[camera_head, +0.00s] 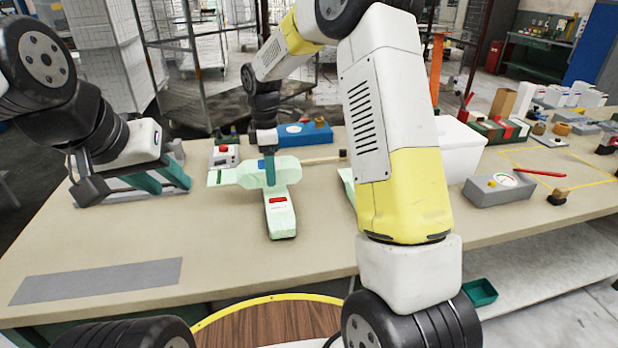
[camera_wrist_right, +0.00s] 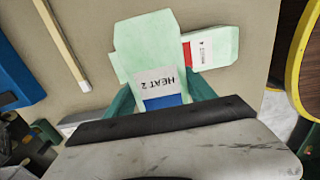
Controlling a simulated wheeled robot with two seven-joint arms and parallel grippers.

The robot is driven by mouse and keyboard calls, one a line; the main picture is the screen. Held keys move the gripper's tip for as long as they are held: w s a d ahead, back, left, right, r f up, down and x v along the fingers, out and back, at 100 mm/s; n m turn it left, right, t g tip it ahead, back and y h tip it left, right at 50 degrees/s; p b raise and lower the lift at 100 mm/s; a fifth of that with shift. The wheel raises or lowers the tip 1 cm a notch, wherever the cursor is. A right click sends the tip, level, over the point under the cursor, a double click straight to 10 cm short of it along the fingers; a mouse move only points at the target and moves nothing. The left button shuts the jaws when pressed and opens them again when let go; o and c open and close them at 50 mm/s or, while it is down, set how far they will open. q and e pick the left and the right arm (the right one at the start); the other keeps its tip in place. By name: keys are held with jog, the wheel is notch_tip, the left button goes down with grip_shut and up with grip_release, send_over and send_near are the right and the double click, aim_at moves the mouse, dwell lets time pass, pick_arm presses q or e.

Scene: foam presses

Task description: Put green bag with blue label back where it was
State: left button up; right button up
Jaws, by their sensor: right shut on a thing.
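The pale green bag with a blue label (camera_head: 285,173) is in the middle of the table. My right gripper (camera_head: 269,180) points down at it from above and is shut on it. In the right wrist view the bag (camera_wrist_right: 150,45) sits between the teal fingers, its "HEAT 2" print and blue patch showing. I cannot tell whether it touches the table. A second pale green bag with a red label (camera_head: 280,222) lies nearer the front, partly overlapped by the held bag in the wrist view. My left gripper (camera_head: 160,181) is low over the table's left side, its teal fingers apart and empty.
Behind the bags stand a blue box (camera_head: 308,133) and a grey box with a red button (camera_head: 224,156). A thin wooden stick (camera_head: 318,160) lies nearby. A white bin (camera_head: 458,150) and a grey gauge box (camera_head: 497,190) are right. The table's front left is clear around a grey strip (camera_head: 98,280).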

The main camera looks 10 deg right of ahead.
jog(key=shift+s+d+f, duration=0.5)
jog(key=shift+d+f, duration=0.3)
jog(key=shift+d, duration=1.45)
jog(key=shift+s+d+f, duration=0.45)
jog(key=shift+d+f, duration=0.35)
jog(key=shift+d, duration=1.45)
jog(key=shift+s+d+f, duration=0.5)
jog(key=shift+d+f, duration=0.3)
jog(key=shift+d, duration=1.45)
jog(key=shift+f, duration=0.15)
jog(key=shift+f, duration=0.25)
jog(key=o, duration=1.4)
